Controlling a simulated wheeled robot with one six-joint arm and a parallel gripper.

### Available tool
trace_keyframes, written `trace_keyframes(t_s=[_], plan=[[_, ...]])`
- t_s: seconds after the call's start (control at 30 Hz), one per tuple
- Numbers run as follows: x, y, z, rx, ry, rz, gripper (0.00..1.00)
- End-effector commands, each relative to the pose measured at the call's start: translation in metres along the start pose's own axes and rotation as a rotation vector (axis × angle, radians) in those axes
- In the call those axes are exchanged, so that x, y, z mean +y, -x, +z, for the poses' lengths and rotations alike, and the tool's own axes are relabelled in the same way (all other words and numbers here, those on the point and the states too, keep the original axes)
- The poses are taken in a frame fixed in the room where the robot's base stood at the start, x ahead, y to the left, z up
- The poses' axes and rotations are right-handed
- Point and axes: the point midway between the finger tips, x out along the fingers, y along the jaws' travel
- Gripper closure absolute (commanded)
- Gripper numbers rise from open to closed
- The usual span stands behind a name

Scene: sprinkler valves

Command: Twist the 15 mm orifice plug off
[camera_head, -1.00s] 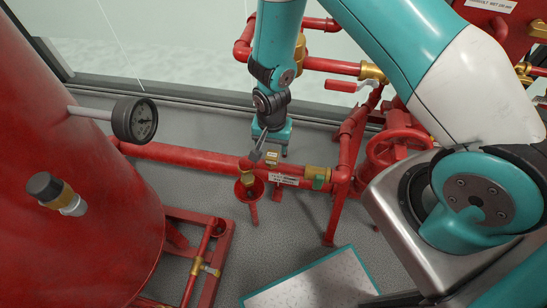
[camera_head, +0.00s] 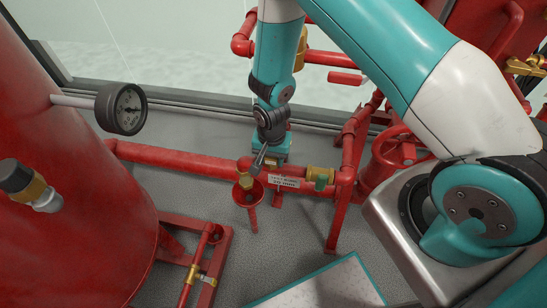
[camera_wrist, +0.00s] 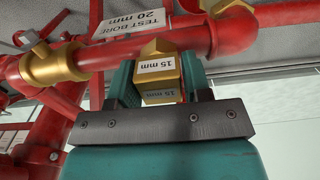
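The 15 mm orifice plug (camera_wrist: 158,67) is a brass hexagonal fitting with white "15 mm" labels. In the wrist view it sits at the red pipe (camera_wrist: 150,40), between the two teal fingers of my gripper (camera_wrist: 160,85). A finger stands on each side of the plug, with little or no gap; contact cannot be made out. In the head view my gripper (camera_head: 270,158) is down at the red test pipe (camera_head: 215,163), beside a brass fitting over a red funnel (camera_head: 247,193). The plug is mostly hidden there by my gripper.
A red tank (camera_head: 70,200) with a gauge (camera_head: 121,108) stands at the left. A red handwheel (camera_head: 390,150) is at the right. Grey floor lies in front.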

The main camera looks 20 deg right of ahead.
Motion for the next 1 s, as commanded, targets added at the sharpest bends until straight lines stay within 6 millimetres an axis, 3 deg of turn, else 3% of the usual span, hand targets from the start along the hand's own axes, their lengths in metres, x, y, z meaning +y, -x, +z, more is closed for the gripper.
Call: trace_keyframes(t_s=[0.07, 0.1, 0.23, 0.57, 1.0], plan=[[0.001, 0.000, 0.000, 0.000, 0.000, 0.002, 0.82], [0.001, 0.000, 0.000, 0.000, 0.000, 0.002, 0.53], [0.001, 0.000, 0.000, 0.000, 0.000, 0.002, 0.26], [0.001, 0.003, 0.000, 0.000, 0.000, 0.001, 0.26], [0.000, 0.048, 0.000, 0.001, 0.000, 0.001, 0.26]])
